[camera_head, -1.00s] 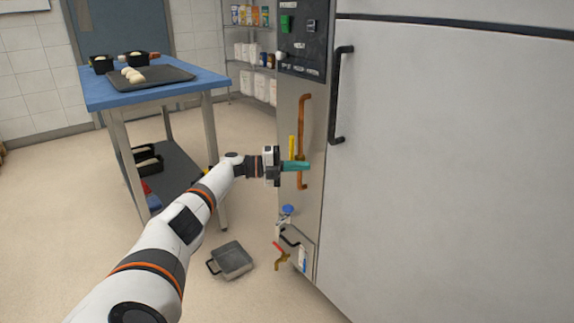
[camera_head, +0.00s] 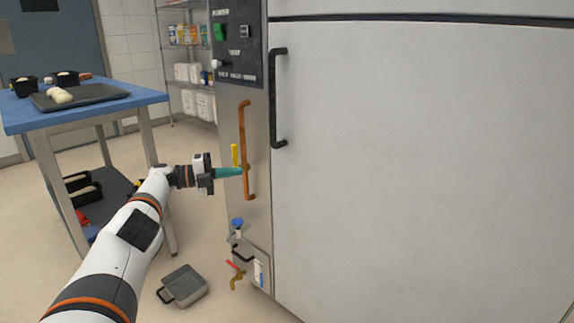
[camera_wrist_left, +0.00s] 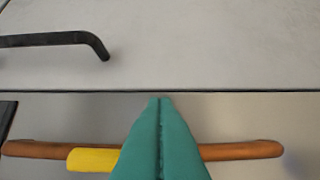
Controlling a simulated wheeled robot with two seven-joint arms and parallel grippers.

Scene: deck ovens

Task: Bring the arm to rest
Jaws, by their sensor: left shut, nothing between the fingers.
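My left gripper (camera_head: 229,172) has teal fingers and reaches in from the left toward the oven's side panel. Its fingers are pressed together with nothing between them, as the left wrist view (camera_wrist_left: 160,110) also shows. They point at the copper-coloured pipe (camera_head: 247,130) and the yellow lever (camera_head: 235,155) beside it. In the wrist view the fingers overlap the pipe (camera_wrist_left: 240,151) and the yellow lever (camera_wrist_left: 92,159); I cannot tell whether they touch. My right gripper is not in view.
The large oven door (camera_head: 420,150) with a black handle (camera_head: 278,98) fills the right. A blue-topped table (camera_head: 120,103) with a dark tray (camera_head: 100,97) stands at left. A grey pan (camera_head: 183,286) lies on the floor. A red-handled tap (camera_head: 236,272) sits low on the panel.

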